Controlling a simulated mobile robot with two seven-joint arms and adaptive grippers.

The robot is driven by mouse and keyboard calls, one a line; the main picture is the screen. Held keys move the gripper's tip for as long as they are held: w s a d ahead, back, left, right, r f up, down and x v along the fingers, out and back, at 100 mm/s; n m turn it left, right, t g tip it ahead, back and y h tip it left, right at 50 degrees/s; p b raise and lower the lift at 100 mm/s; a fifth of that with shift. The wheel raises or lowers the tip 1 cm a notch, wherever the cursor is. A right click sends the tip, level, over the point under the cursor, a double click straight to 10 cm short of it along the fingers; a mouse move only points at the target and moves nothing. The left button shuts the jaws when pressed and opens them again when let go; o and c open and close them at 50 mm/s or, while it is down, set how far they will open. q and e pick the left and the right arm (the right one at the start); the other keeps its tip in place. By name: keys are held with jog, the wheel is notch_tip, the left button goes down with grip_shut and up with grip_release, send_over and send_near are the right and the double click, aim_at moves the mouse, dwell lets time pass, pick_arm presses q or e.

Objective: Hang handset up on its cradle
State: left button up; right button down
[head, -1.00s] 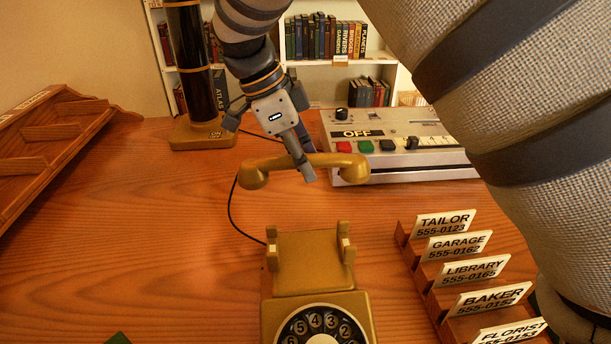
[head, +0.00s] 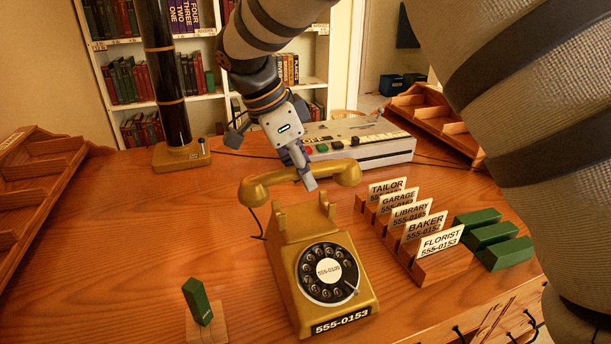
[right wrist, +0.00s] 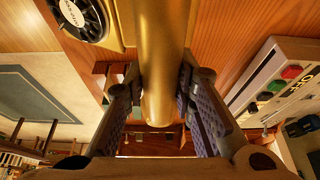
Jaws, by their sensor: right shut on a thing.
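The golden handset (head: 257,190) is held across my right gripper (head: 306,182), which is shut on the middle of its grip. In the head view it hangs just above and behind the cradle prongs (head: 325,207) of the golden rotary telephone (head: 290,262), apart from them as far as I can tell. Its two ends hang out to either side. In the right wrist view the handset (right wrist: 165,50) runs between the two finger pads (right wrist: 160,105), and part of the telephone's dial (right wrist: 82,18) shows at upper left. My left gripper is not in view.
A card rack (head: 440,268) and green blocks (head: 495,238) stand right of the telephone. A grey machine with buttons (head: 385,150) is behind. A green piece on a wooden stand (head: 199,302) sits at front left.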

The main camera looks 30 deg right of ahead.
aim_at(285, 168)
jog(key=shift+w+d, duration=0.1)
jog(key=shift+d, duration=0.05)
jog(key=shift+f, duration=2.05)
jog(key=shift+f, duration=0.15)
jog(key=shift+f, duration=1.15)
jog(key=c, duration=1.3)
grip_release()
jog(key=v, duration=1.2)
